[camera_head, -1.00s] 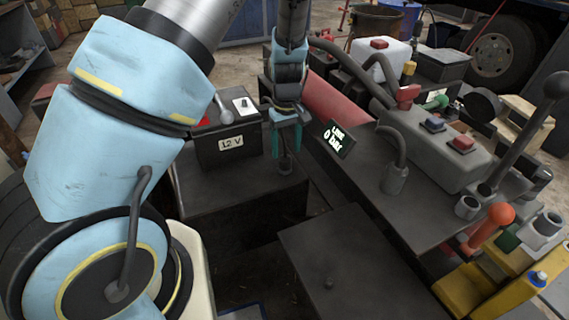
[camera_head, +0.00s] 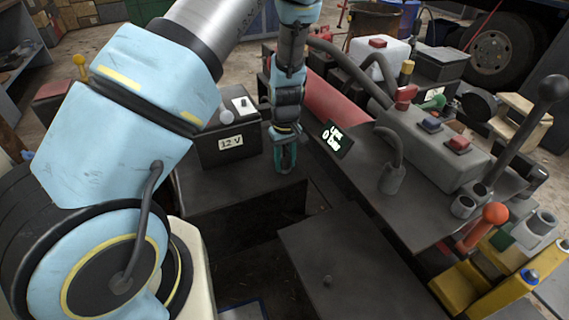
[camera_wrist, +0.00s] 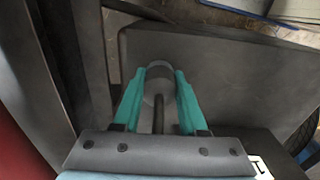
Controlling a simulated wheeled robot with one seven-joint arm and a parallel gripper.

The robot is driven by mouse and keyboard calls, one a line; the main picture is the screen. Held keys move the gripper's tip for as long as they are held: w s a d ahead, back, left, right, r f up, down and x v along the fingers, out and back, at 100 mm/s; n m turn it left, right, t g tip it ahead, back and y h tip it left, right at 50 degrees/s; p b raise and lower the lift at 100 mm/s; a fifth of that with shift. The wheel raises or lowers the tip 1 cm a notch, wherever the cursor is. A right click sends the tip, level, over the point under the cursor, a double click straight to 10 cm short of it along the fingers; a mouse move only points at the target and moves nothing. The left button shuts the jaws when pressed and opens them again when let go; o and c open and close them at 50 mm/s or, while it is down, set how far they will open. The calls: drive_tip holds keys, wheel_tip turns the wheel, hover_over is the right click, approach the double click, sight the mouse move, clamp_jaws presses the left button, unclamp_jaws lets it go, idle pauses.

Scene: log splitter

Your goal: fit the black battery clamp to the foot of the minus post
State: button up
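The black battery (camera_head: 225,146) with its 12 V label stands on a dark deck, left of my gripper. A white plate (camera_head: 243,105) and a grey ball-ended piece show on its top; I cannot make out the minus post's foot. My gripper (camera_head: 286,166) points down, right of the battery and above the deck. In the wrist view its teal fingers (camera_wrist: 160,90) are closed around a dark grey rounded piece with a rod (camera_wrist: 158,112), which looks like the battery clamp. The fingers hide part of it. The battery's label edge (camera_wrist: 262,168) shows at the lower right there.
A black sign (camera_head: 337,139) stands close to the right of my gripper. A red cylinder (camera_head: 335,98) and hoses lie behind it. The switch box (camera_head: 432,140) and levers are further right. An open gap lies in the deck in front.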

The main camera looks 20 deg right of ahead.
clamp_jaws()
drive_tip(key=shift+r, duration=0.1)
